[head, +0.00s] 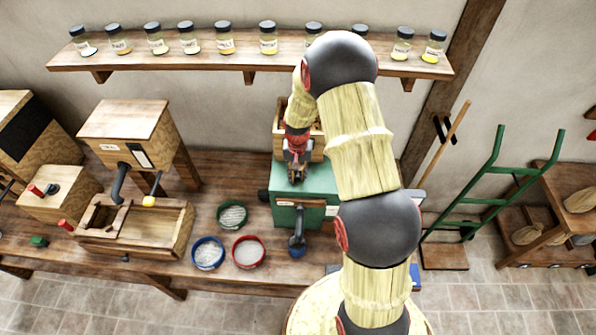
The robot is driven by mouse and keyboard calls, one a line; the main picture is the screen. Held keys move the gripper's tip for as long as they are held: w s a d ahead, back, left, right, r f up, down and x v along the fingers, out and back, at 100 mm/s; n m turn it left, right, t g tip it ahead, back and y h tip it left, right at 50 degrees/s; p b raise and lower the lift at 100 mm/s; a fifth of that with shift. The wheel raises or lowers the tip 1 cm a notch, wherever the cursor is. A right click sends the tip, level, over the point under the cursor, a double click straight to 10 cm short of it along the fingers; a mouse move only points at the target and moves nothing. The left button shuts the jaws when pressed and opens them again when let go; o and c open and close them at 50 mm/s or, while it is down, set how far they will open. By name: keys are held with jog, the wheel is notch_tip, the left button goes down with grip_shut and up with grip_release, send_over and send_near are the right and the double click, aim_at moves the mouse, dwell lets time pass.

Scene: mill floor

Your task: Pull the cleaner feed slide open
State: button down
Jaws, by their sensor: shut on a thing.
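A green machine (318,178) stands on the bench, with a wooden hopper (279,122) on top and a label on its front. My gripper (297,176) points down in front of the hopper, just over the green top. It is shut on a small part there, which I take to be the feed slide's handle. The fingers hide most of that part, so how far the slide is out cannot be seen. My arm covers the machine's right side and part of the hopper.
Several sieves, including a blue-rimmed one (208,253) and a red-rimmed one (249,252), lie left of the machine. A wooden box machine (128,125) and tray (160,225) stand farther left. A jar shelf (200,52) hangs above. A green hand truck (490,185) is at right.

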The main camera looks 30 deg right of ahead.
jog(key=shift+s+a, duration=0.6)
jog(key=shift+s, duration=0.35)
jog(key=c, duration=2.1)
grip_release()
jog(key=o, duration=0.4)
jog(key=shift+s+a, duration=0.15)
jog(key=shift+a, duration=0.05)
jog(key=shift+o, duration=0.4)
jog(key=shift+d, duration=0.1)
notch_tip(320, 180, up, 12)
